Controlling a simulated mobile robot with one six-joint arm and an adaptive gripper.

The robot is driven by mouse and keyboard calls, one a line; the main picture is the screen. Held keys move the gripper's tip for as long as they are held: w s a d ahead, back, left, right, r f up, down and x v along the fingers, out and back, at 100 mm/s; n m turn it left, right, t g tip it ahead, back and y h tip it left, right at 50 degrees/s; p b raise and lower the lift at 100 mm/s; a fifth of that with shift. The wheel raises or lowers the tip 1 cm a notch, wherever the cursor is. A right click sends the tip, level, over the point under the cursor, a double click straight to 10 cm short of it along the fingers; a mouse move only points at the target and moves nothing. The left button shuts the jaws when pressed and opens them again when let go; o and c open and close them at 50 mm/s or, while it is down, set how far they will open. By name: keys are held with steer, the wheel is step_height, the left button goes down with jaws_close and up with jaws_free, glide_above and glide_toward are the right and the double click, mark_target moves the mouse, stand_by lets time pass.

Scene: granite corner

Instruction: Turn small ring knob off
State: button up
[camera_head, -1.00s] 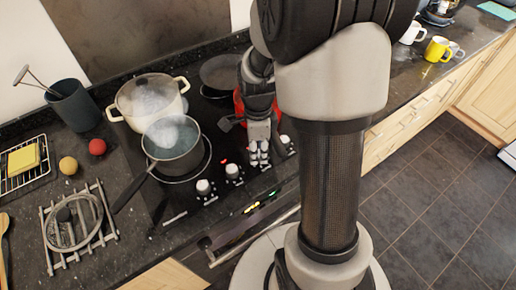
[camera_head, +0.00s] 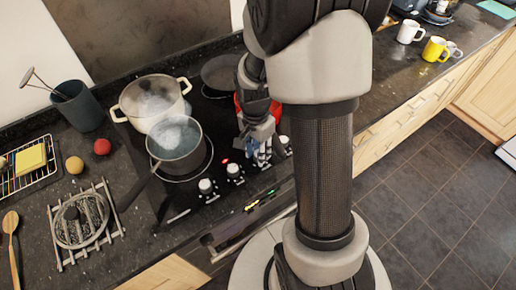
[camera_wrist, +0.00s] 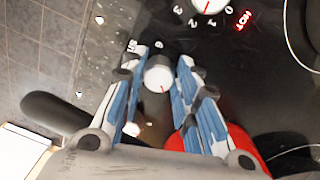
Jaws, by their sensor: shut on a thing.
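The stove's front edge carries a row of white knobs. My gripper (camera_wrist: 161,82) is shut on one white knob (camera_wrist: 158,76), with a finger on each side of it. The knob has a short red pointer mark on its face. Printing beside it is partly hidden by the left finger. In the head view my gripper (camera_head: 261,158) is at the right part of the row and mostly covers this knob. Two free knobs stand to its left, a near one (camera_head: 206,187) and a closer one (camera_head: 235,173). Another knob (camera_head: 285,142) stands to its right.
A steaming saucepan (camera_head: 174,163) and a cream pot (camera_head: 133,107) stand on the left burners. A dark frying pan (camera_head: 219,74) is behind my wrist, and something red shows beside it. A red HOT light (camera_wrist: 242,20) glows on the panel.

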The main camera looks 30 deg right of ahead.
steer(key=shift+n, duration=0.4)
steer(key=o, duration=1.1)
